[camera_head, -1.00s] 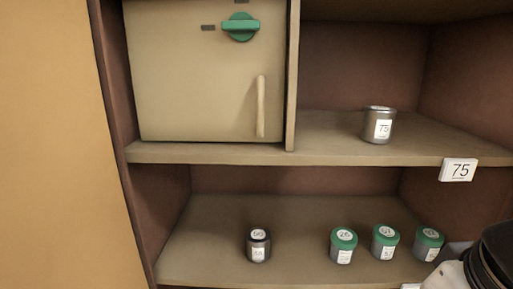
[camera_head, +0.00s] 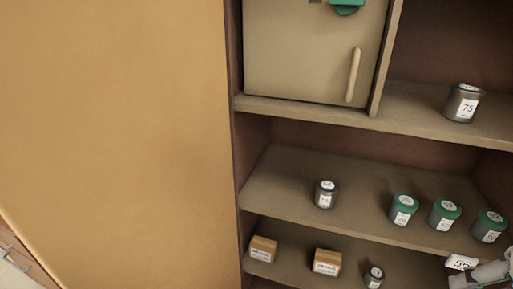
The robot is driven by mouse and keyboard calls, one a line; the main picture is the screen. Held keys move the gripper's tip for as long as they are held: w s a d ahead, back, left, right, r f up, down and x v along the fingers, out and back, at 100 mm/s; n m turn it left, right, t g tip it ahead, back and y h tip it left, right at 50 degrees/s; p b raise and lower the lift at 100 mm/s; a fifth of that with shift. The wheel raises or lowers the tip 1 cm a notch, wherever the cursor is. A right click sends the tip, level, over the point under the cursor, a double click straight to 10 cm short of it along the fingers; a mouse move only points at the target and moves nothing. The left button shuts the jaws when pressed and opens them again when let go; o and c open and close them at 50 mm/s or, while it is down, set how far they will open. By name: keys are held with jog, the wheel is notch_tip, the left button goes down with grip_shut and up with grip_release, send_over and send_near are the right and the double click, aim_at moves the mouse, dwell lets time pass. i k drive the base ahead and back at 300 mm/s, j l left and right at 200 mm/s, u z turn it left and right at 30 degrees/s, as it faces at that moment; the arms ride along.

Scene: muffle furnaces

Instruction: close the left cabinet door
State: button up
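The left cabinet door (camera_head: 115,130) is a large, flat, yellow-tan panel filling the left of the view. It stands open beside the cabinet (camera_head: 320,112), whose shelves are exposed. The door's right edge runs along the cabinet's left side, and no handle shows on the part in view. A pale grey piece at the lower right corner appears to be part of my arm. My gripper's fingers are not in view, so its place relative to the door cannot be told.
A closed beige compartment (camera_head: 300,50) with a green knob (camera_head: 347,5) and pale handle sits upper left in the cabinet. A labelled metal can (camera_head: 462,103), green-lidded jars (camera_head: 403,208), a dark jar (camera_head: 326,194) and small boxes (camera_head: 327,262) stand on shelves. Drawers (camera_head: 22,262) show lower left.

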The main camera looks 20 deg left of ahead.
aim_at(116, 170)
jog(key=k+j, duration=0.4)
jog(key=j, duration=0.15)
jog(key=k+j, duration=0.4)
jog(key=j, duration=0.95)
jog(key=i+j, duration=0.15)
jog(key=j, duration=0.65)
jog(key=l+z, duration=0.05)
